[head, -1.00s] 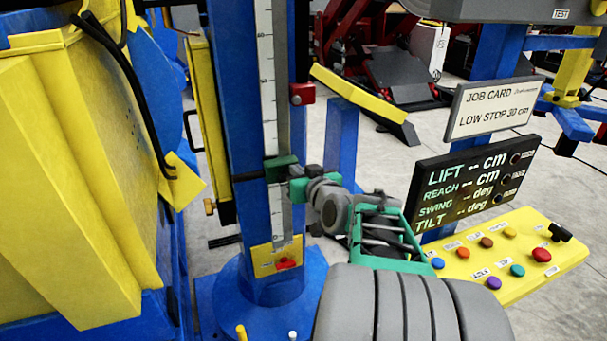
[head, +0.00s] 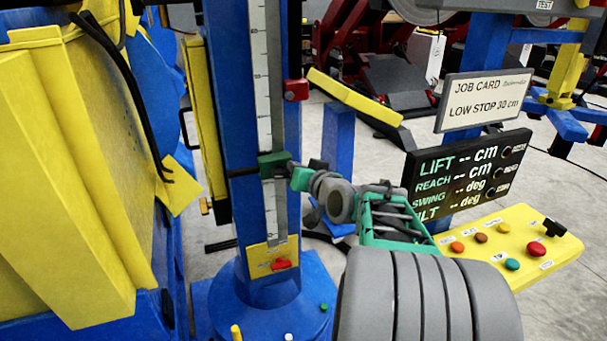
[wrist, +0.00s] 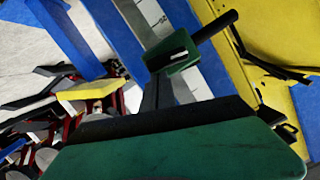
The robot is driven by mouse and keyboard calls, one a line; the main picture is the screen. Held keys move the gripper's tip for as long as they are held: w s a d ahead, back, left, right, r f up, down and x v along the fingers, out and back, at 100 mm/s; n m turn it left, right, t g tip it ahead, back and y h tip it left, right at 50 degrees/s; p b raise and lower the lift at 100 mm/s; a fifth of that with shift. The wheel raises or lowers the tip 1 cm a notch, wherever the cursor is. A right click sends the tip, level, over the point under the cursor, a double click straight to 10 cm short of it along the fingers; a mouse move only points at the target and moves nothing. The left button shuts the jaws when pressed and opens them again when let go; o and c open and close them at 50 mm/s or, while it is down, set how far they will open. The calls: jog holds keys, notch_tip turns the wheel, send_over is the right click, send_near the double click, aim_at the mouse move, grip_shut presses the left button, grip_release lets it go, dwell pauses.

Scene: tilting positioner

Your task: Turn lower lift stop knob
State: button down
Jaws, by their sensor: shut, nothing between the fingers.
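The lower lift stop is a green block (head: 273,164) clamped on the blue column's scale in the head view, with a black rod to its left. In the wrist view the green block (wrist: 172,53) also shows, with the black rod (wrist: 215,26) pointing up and right. Which part is its knob I cannot tell clearly. My gripper (head: 306,174), green and dark at the tips, is shut and empty just right of the block. Whether it touches the block is unclear. A large green finger with a black edge (wrist: 180,140) fills the bottom of the wrist view.
A red stop block (head: 296,90) sits higher on the column, beside a yellow bar (head: 353,97). A red knob (head: 281,264) is on a yellow plate below. A job card (head: 486,102) reads low stop 30 cm. The display (head: 465,180) shows dashes above the yellow button panel (head: 550,255).

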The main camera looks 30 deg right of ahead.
jog(key=f+m+t+y+b, duration=0.1)
jog(key=m, duration=0.4)
jog(key=f+m+t+b, duration=0.1)
jog(key=f+m, duration=0.1)
jog(key=m, duration=0.3)
jog(key=f+m+t+y+b, duration=0.1)
jog(key=f+m, duration=0.1)
jog(key=m, duration=0.3)
jog(key=shift+w+a+y, duration=0.1)
jog(key=shift+a+y, duration=0.15)
jog(key=shift+y, duration=0.05)
jog(key=shift+a+f, duration=0.15)
jog(key=shift+f, duration=0.1)
dwell(0.6)
